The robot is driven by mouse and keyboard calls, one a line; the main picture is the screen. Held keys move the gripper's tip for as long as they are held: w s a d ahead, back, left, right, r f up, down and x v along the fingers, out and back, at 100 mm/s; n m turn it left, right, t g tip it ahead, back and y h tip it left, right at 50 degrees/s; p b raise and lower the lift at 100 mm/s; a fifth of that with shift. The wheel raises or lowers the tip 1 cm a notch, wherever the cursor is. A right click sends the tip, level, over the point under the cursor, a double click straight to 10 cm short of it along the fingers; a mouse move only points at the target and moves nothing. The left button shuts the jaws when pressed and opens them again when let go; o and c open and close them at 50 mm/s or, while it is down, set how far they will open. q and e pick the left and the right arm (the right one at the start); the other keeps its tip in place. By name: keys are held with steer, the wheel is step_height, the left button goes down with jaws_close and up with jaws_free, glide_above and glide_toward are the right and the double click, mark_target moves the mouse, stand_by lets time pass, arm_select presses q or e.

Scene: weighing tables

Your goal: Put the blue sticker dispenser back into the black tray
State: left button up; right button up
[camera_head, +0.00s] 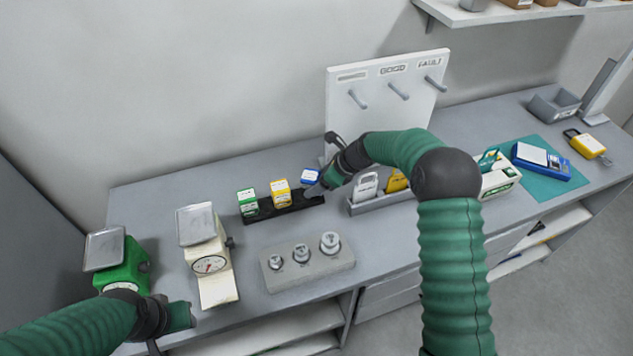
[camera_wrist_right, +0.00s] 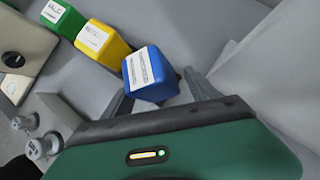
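The blue sticker dispenser (camera_head: 310,176) has a white label and is between the fingers of my right gripper (camera_head: 318,186). In the right wrist view the blue dispenser (camera_wrist_right: 151,75) has a finger against each side. It appears slightly raised at the right end of the black tray (camera_head: 291,208); the gripper hides its underside. The green dispenser (camera_head: 248,202) and the yellow dispenser (camera_head: 281,193) stand in the tray to its left. My left gripper (camera_head: 180,316) is at the front left, away from the tray; its fingers are not clear.
A white peg board (camera_head: 350,125) stands behind my right gripper. A grey holder with tags (camera_head: 372,205) is just right of the tray. A weight block (camera_head: 308,265) lies in front. A cream scale (camera_head: 208,262) and a green scale (camera_head: 122,270) stand left.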

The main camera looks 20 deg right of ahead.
mark_target(318, 177)
steer(key=shift+a, duration=0.45)
steer(key=r, duration=0.1)
steer(key=s+r, duration=0.1)
steer(key=r, duration=0.1)
steer(key=shift+d+r, duration=0.15)
steer(key=d+f+v, duration=0.1)
steer(key=v, duration=0.8)
steer(key=s+a+f+n+h, duration=0.1)
steer(key=s+n, duration=0.5)
steer(key=s+a+f+n+g+h, duration=0.1)
steer(key=s+a+n+h, duration=0.1)
steer(key=s+n, duration=0.4)
steer(key=s+a+f+n+g+h, duration=0.1)
steer(key=s+a+f+n, duration=0.1)
steer(key=s+n, duration=0.5)
steer(key=shift+s+a+b, duration=0.2)
steer(key=shift+s+b, duration=0.1)
steer(key=shift+s, duration=0.05)
arm_select(q)
steer(key=shift+a+f, duration=0.45)
steer(key=shift+a, duration=0.05)
arm_select(e)
steer(key=s+f+n+h, duration=0.1)
steer(key=s+n, duration=0.6)
steer(key=shift+f+n, duration=0.3)
steer(key=shift+f, duration=0.1)
